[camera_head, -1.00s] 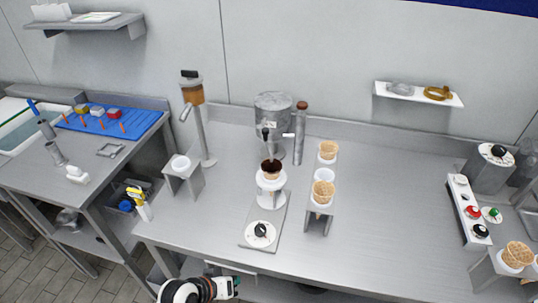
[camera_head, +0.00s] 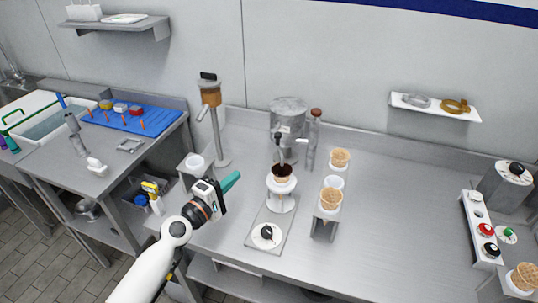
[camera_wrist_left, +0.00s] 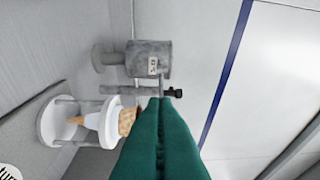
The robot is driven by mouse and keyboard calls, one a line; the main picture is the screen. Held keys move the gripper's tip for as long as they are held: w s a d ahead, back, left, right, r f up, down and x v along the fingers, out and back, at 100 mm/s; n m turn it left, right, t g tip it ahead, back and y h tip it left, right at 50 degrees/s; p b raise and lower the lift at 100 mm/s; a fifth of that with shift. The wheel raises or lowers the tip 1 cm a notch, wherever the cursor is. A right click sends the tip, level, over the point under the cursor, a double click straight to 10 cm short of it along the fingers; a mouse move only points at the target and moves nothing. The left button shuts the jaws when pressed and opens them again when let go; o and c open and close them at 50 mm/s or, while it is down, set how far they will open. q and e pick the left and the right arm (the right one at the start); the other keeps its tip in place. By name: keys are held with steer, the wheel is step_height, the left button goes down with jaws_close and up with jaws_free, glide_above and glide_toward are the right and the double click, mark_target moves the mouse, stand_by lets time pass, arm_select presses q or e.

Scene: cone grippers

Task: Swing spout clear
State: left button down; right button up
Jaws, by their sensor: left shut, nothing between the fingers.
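The metal tank (camera_head: 288,112) stands at the back of the counter. Its thin spout (camera_head: 281,155), with a black knob above, points down over a cone (camera_head: 283,172) with a dark top in a white holder (camera_head: 282,186). My left gripper (camera_head: 236,176) is shut and empty, its green fingers pointing right, left of the holder and apart from it. In the left wrist view the shut fingers (camera_wrist_left: 160,102) cover the middle, with the tank (camera_wrist_left: 152,58) and a cone (camera_wrist_left: 125,122) beyond; they hide part of the spout area. My right gripper is not in view.
A small stand with a white cup (camera_head: 194,162) is near my left gripper. A tall amber dispenser (camera_head: 210,96) stands behind. A rack with cones (camera_head: 331,199) is right of the holder, by a tall clear tube (camera_head: 312,140). The counter's right middle is clear.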

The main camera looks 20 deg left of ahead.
arm_select(q)
steer(key=shift+w+a, duration=0.1)
steer(key=shift+a, duration=0.1)
steer(key=shift+r, duration=0.1)
steer(key=p, duration=0.1)
glide_toward(278, 145)
steer(key=w+a, duration=0.3)
steer(key=w+d, duration=0.1)
steer(key=w+d+p, duration=0.1)
steer(key=d, duration=0.2)
steer(key=shift+w+d+f, duration=0.1)
steer(key=shift+w+f, duration=0.3)
steer(key=shift+f, duration=0.1)
